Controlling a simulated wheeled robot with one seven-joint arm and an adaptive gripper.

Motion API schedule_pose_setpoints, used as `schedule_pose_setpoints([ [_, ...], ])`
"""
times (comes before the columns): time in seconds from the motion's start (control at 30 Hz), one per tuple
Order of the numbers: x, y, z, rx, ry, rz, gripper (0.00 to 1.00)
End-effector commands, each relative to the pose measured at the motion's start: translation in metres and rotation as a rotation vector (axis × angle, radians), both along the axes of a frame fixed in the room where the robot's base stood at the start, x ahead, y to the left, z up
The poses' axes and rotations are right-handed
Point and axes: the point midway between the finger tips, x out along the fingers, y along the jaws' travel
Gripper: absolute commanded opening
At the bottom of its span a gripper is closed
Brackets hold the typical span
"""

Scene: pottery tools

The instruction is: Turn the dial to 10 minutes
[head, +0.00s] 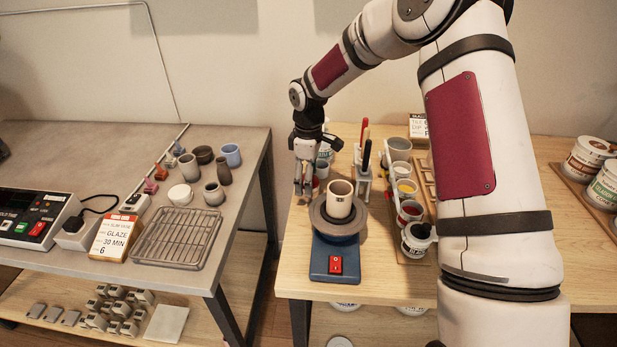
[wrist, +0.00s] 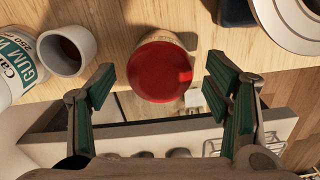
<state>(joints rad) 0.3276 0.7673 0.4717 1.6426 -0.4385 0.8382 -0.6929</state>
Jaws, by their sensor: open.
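I cannot make out a dial for certain in either view. A dark control box (head: 35,217) with a display and green and red buttons lies at the left edge of the grey table. My gripper (head: 304,187) hangs over the left edge of the wooden table, far from the control box. In the wrist view my gripper (wrist: 160,76) is open and empty.
A pottery wheel (head: 334,257) with a cup on it and a red switch stands beside my gripper. Glaze jars (head: 411,212) stand to its right. A wire rack (head: 177,238) and several pots lie on the grey table. A gap separates the tables.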

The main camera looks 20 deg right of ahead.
Motion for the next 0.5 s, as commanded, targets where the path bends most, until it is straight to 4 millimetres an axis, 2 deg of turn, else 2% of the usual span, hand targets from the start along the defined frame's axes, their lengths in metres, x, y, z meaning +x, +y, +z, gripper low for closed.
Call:
schedule_pose_setpoints([
  [0.03, 0.0000, 0.0000, 0.0000, 0.000, 0.000, 0.000, 0.71],
  [0.07, 0.0000, 0.0000, 0.0001, 0.000, 0.000, 0.000, 0.66],
  [0.2, -0.0001, -0.0001, 0.0002, 0.000, 0.000, 0.000, 0.35],
  [0.27, -0.0001, 0.0000, 0.0001, 0.000, 0.000, 0.000, 0.23],
  [0.5, 0.0000, 0.0000, 0.0000, 0.001, 0.001, -0.012, 0.23],
])
